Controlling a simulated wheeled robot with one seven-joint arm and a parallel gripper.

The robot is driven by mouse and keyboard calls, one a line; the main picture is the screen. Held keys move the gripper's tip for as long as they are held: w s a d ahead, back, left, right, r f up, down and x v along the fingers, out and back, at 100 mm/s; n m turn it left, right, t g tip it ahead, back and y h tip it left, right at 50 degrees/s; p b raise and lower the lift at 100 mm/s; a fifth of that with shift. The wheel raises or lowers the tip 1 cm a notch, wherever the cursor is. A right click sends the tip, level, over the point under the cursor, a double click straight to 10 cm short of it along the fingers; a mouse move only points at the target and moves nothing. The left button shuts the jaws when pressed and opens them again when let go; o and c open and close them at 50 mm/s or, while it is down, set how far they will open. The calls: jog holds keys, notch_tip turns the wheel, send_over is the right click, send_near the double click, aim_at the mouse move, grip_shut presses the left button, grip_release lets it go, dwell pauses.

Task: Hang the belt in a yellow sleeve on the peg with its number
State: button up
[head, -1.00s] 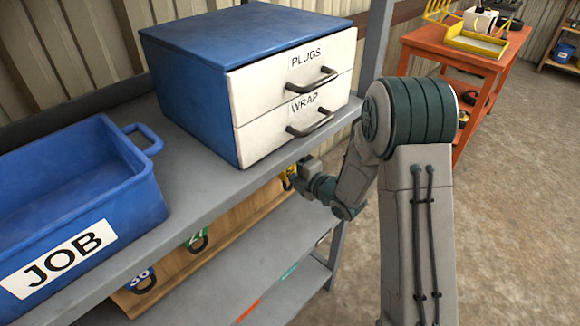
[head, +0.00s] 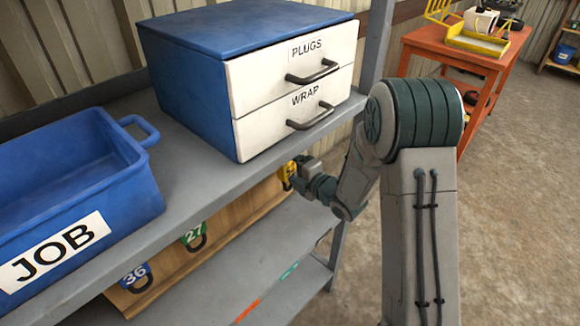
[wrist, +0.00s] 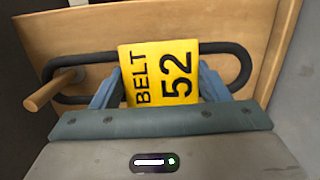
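In the wrist view, the yellow sleeve (wrist: 160,73), marked BELT 52, sits between the blue fingers of my gripper (wrist: 161,82), which touch its two sides. The black belt (wrist: 232,60) runs out of the sleeve as a long loop to both sides. A wooden peg (wrist: 52,90) sticks out through the left end of the loop, so the belt appears to be around it. A wooden board (wrist: 275,20) lies behind. No number shows by the peg. In the head view, the yellow sleeve (head: 287,173) shows small beside my gripper under the shelf edge.
On the same board (head: 240,222), belts in a blue sleeve 36 (head: 135,275) and a green sleeve 27 (head: 194,235) hang to the left. Above are the shelf (head: 205,185), a blue JOB bin (head: 130,195) and a drawer box (head: 190,85). Open floor lies at right.

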jog(key=o, duration=0.4)
jog(key=shift+o, duration=0.2)
jog(key=shift+s+d, duration=0.1)
jog(key=v, duration=1.4)
jog(key=s+d+r+m+g+h+p, duration=0.2)
jog(key=d+r+m+h+p, duration=0.6)
jog(key=d+r+m+h, duration=0.65)
jog(key=s+a+r+m+g+y+p, duration=0.1)
jog(key=s+a+r+m+g+p, duration=0.1)
jog(key=s+m, duration=0.4)
jog(key=s+a+r+m+g+y+p, duration=0.1)
jog(key=s+a+r+m+g+p, duration=0.1)
jog(key=s+r+m+g+p, duration=0.2)
jog(key=s+r+m, duration=0.1)
jog(key=s+m, duration=0.2)
jog(key=s, duration=0.5)
jog(key=shift+r+g+p, duration=0.3)
jog(key=shift+g, duration=0.1)
jog(key=shift+m+y, duration=0.25)
